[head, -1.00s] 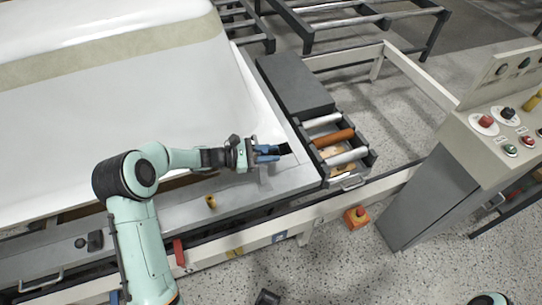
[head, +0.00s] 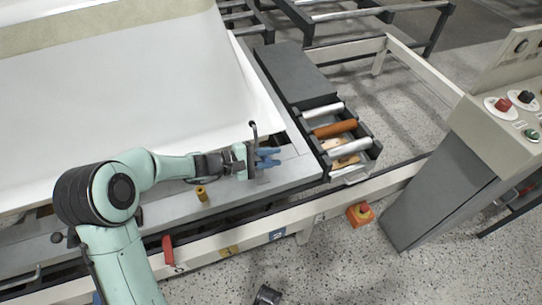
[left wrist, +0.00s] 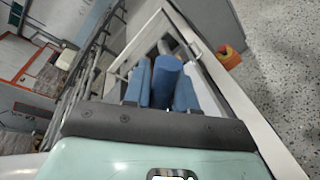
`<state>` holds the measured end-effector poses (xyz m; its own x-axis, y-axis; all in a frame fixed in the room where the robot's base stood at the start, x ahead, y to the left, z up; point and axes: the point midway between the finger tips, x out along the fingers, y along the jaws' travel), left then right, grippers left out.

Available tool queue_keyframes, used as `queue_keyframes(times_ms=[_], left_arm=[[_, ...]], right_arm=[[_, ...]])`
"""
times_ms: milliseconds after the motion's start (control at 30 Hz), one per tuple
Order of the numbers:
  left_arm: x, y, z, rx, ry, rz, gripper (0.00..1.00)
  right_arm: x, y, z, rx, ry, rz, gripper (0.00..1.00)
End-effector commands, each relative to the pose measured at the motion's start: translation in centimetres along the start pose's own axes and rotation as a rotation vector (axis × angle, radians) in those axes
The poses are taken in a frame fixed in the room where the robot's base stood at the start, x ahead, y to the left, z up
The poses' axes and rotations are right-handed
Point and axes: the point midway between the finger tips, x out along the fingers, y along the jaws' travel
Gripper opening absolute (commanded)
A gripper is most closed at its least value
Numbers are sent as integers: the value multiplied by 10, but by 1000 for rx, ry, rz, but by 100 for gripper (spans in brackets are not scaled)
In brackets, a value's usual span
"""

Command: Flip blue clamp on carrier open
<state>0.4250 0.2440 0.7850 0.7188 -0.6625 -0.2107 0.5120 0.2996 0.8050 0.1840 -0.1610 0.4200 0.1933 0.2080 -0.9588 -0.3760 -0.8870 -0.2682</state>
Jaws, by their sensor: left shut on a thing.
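My left gripper (head: 266,158) is over the grey edge of the carrier (head: 285,180), near its right corner. In the left wrist view its two blue fingers stand on either side of a blue rounded piece (left wrist: 167,80), which looks like the blue clamp's handle. The gripper is shut on it. In the head view the fingers hide most of the clamp. A dark bent lever (head: 253,130) stands up just behind the gripper; whether it belongs to the clamp I cannot tell. My right gripper's fingers are not seen.
A large white shell (head: 120,110) lies on the carrier. A yellow knob (head: 202,193) stands left of the gripper. A dark tray (head: 372,150) with rollers is to the right.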

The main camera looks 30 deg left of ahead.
Motion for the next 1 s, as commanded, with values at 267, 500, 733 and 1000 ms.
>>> queue_keyframes(times_ms=[267,500,733,1000], left_arm=[[0,-2,-1,15,5,-1,0],[0,-2,-1,15,6,-3,35],[0,-2,0,13,4,-1,46],[-16,0,-1,13,7,0,46]], right_arm=[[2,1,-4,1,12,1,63],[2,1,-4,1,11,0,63],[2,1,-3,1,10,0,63],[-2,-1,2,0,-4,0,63]])
